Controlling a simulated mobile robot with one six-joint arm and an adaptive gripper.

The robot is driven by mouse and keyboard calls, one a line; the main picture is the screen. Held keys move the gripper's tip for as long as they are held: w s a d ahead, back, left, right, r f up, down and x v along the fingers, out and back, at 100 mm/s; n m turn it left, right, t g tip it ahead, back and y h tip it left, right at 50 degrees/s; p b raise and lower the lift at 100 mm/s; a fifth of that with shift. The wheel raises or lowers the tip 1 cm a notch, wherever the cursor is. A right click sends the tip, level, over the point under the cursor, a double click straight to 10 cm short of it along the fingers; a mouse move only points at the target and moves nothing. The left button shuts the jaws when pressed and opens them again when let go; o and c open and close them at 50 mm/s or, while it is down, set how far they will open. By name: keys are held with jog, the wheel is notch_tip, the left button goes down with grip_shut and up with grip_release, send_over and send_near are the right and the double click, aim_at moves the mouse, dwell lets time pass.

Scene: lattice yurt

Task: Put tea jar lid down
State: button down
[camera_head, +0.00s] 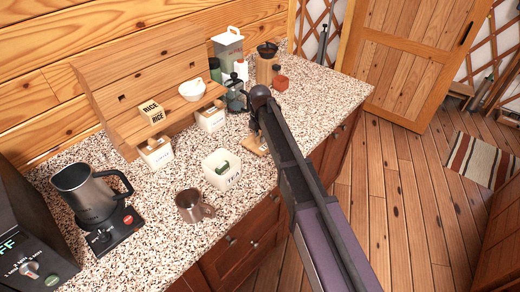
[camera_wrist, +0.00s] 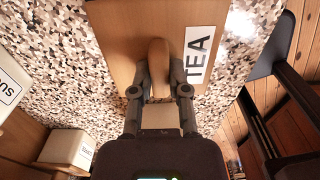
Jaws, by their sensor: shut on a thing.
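The tea jar lid (camera_wrist: 115,40) is a flat wooden square with a raised wooden handle (camera_wrist: 157,62) and a white TEA label (camera_wrist: 199,55). In the wrist view my gripper (camera_wrist: 159,70) is shut on the handle, one finger on each side. In the head view the lid (camera_head: 254,146) shows at the counter's front side, right of the open white jar (camera_head: 221,183); my arm partly hides it and most of my gripper. The jar holds something green. I cannot tell whether the lid touches the counter.
A brown mug (camera_head: 189,206) stands left of the open jar. A wooden shelf (camera_head: 125,120) behind carries a RICE box (camera_head: 152,113) and a white bowl (camera_head: 192,91). White canisters (camera_head: 156,152) stand under it. A kettle (camera_head: 85,190) is at left. The speckled counter (camera_head: 150,220) has bare room in front.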

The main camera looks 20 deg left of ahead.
aim_at(260, 145)
jog(key=shift+f, duration=0.3)
jog(key=shift+f+b, duration=1.85)
jog(key=shift+b, duration=0.15)
jog(key=shift+f, duration=0.2)
jog(key=c, duration=0.6)
grip_release()
jog(key=shift+r, duration=0.1)
jog(key=shift+r, duration=0.15)
notch_tip(260, 145, up, 12)
jog(key=p, duration=1.2)
jog(key=shift+d, duration=0.1)
